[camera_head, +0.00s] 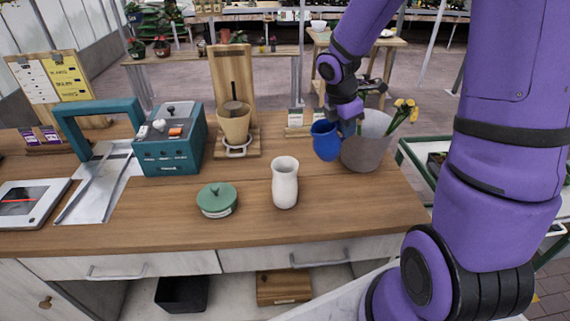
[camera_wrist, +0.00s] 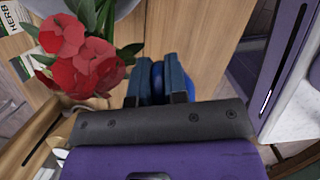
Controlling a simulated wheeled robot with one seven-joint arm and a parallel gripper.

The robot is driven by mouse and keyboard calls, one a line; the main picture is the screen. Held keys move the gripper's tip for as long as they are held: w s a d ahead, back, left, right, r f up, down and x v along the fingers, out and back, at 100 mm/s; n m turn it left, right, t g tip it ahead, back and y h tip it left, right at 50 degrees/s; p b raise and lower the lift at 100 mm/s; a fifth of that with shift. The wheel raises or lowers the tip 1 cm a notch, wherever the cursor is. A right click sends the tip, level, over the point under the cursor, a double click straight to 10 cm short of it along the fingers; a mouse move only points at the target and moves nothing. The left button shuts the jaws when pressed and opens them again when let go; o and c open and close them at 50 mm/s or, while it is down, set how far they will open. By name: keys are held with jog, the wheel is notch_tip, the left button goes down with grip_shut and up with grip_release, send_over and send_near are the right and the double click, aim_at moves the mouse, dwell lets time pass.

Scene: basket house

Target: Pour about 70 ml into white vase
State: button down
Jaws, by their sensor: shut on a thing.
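The white vase (camera_head: 285,183) stands upright on the wooden counter, near the middle in the head view. A blue vessel (camera_head: 325,141), like a jug or cup, is behind it to the right. My gripper (camera_head: 346,122) is shut on the blue vessel at its right side. In the wrist view my gripper (camera_wrist: 160,80) shows its two fingers with a bit of blue (camera_wrist: 158,86) between them. The vessel looks near upright, slightly tilted, and apart from the vase. I cannot see its contents or whether it touches the counter. The vase does not show in the wrist view.
A grey bucket (camera_head: 364,152) with yellow flowers stands close beside the blue vessel. A green lidded pot (camera_head: 217,200) is left of the vase. A wooden stand with a tan cone (camera_head: 234,125) and a teal box (camera_head: 170,150) are farther left. Red flowers (camera_wrist: 82,58) are near my gripper.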

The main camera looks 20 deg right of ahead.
aim_at(314, 136)
jog(key=shift+h, duration=0.5)
jog(key=f, duration=0.2)
jog(key=a+f, duration=0.1)
jog(key=f, duration=0.2)
jog(key=a+r+h, duration=0.3)
jog(key=shift+a+r, duration=0.1)
jog(key=shift+a, duration=0.15)
jog(key=shift+a+r+h+p, duration=0.2)
jog(key=shift+a+r+h, duration=0.15)
jog(key=shift+r+h, duration=0.35)
jog(key=shift+a+r+h+p, duration=0.15)
jog(key=shift+a+r+h, duration=0.2)
jog(key=shift+h, duration=0.55)
jog(key=shift+a+r+h, duration=0.35)
jog(key=shift+r+h, duration=0.25)
jog(key=shift+h, duration=0.1)
jog(key=shift+a+r+h, duration=0.15)
jog(key=shift+r+h, duration=0.1)
jog(key=shift+h, duration=0.15)
jog(key=shift+a+r+h+p, duration=0.65)
jog(key=shift+h+p, duration=0.25)
jog(key=shift+p, duration=0.25)
jog(key=shift+a+r+h, duration=0.15)
jog(key=shift+a+h, duration=0.25)
jog(key=shift+a, duration=0.15)
